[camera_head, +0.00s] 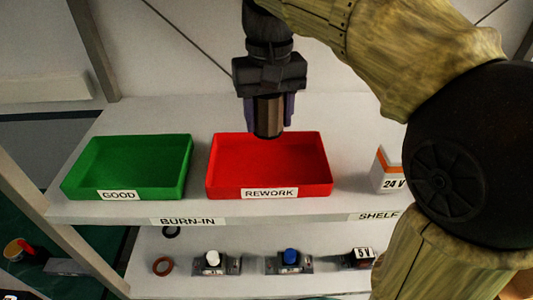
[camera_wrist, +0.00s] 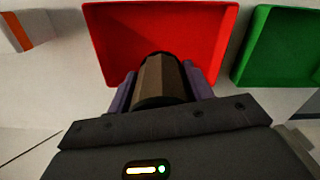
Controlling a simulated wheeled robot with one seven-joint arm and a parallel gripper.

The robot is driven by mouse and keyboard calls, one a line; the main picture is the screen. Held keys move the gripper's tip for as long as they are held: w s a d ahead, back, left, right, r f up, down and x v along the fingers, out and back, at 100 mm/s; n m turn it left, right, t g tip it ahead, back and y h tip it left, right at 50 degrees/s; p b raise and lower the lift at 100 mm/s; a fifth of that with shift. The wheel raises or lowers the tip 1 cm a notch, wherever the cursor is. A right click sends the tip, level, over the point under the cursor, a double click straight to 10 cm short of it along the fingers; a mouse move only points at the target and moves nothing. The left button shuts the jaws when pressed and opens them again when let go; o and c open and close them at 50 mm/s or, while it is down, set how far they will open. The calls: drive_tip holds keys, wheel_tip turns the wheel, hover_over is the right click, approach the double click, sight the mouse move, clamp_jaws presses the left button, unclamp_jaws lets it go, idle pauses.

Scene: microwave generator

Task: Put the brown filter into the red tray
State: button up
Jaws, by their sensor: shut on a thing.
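The brown filter (camera_head: 268,117) is a dark brown faceted cylinder. My gripper (camera_head: 269,110) is shut on it, with a purple finger on each side, and holds it upright over the back part of the red tray (camera_head: 300,192). The red tray is labelled REWORK and its visible floor is empty. In the wrist view the filter (camera_wrist: 161,78) sits between the fingers, with the red tray (camera_wrist: 105,30) beyond it. The filter hides part of the tray's back wall and floor, and I cannot tell its exact height above the floor.
A green tray (camera_head: 180,180) labelled GOOD stands left of the red tray on the same white shelf. A white and orange 24 V box (camera_head: 388,172) stands to the right.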

drive_tip(key=shift+w, duration=0.25)
drive_tip(key=shift+s, duration=0.1)
drive_tip(key=shift+s, duration=0.1)
hover_over(268, 170)
drive_tip(key=shift+d+f+p, duration=0.1)
drive_tip(key=shift+f+p, duration=0.2)
drive_tip(key=shift+f, duration=2.55)
drive_tip(key=shift+f+p, duration=0.35)
drive_tip(key=shift+f, duration=1.75)
drive_tip(key=shift+f, duration=0.2)
drive_tip(key=o, duration=1.1)
